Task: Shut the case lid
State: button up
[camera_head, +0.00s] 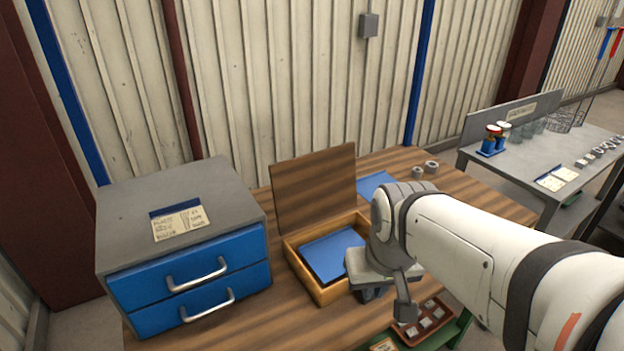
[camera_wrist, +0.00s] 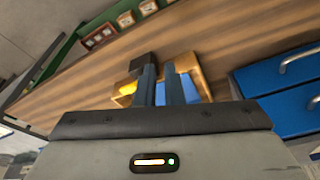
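The case (camera_head: 327,291) is a wooden box with a blue inside, standing on a brown striped table. Its brown wooden lid (camera_head: 313,190) stands up, nearly upright, at the back edge, so the case is open. My gripper (camera_head: 372,293) is over the case's right front side and hides that part; I cannot tell whether it touches. In the wrist view, the two blue-grey fingers (camera_wrist: 160,75) point toward the case (camera_wrist: 191,67) with a narrow gap between them and nothing seen held. The lid is not clearly seen in the wrist view.
A grey cabinet with blue drawers (camera_head: 196,285) stands left of the case. A blue sheet (camera_head: 375,184) and small grey rings (camera_head: 424,170) lie behind to the right. A tray of small parts (camera_head: 428,324) is at the front right. A ribbed wall rises behind the table.

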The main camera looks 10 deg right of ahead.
jog(key=w+a+r+p, duration=0.1)
jog(key=w+r, duration=0.2)
jog(key=w, duration=0.3)
jog(key=w+a+r+n+p, duration=0.1)
jog(key=w+r, duration=0.3)
jog(key=w, duration=0.3)
jog(key=w+r+n+p, duration=0.1)
jog(key=w+r, duration=0.3)
jog(key=w, duration=0.3)
jog(key=shift+a+t+y, duration=0.3)
jog(key=shift+a+y, duration=0.1)
grip_shut()
jog(key=w+a+r+n+p, duration=0.1)
jog(key=w+a+r+p, duration=0.1)
jog(key=w, duration=0.8)
jog(key=w+a+r+n+p, duration=0.1)
jog(key=w+a+p, duration=0.15)
jog(key=w, duration=0.75)
notch_tip(320, 180, down, 10)
jog(key=p, duration=0.1)
jog(key=shift+s+r+t+y+p, duration=0.25)
jog(key=shift+s+t+y+p, duration=0.05)
jog(key=shift+y+p, duration=0.1)
jog(key=shift+s+b, duration=0.2)
jog(key=shift+b, duration=0.4)
jog(key=shift+s+d+r+b, duration=0.1)
jog(key=shift+s+r+b, duration=0.15)
jog(key=shift+b, duration=0.15)
jog(key=shift+d+f+t+b, duration=0.1)
jog(key=shift+t+b, duration=0.2)
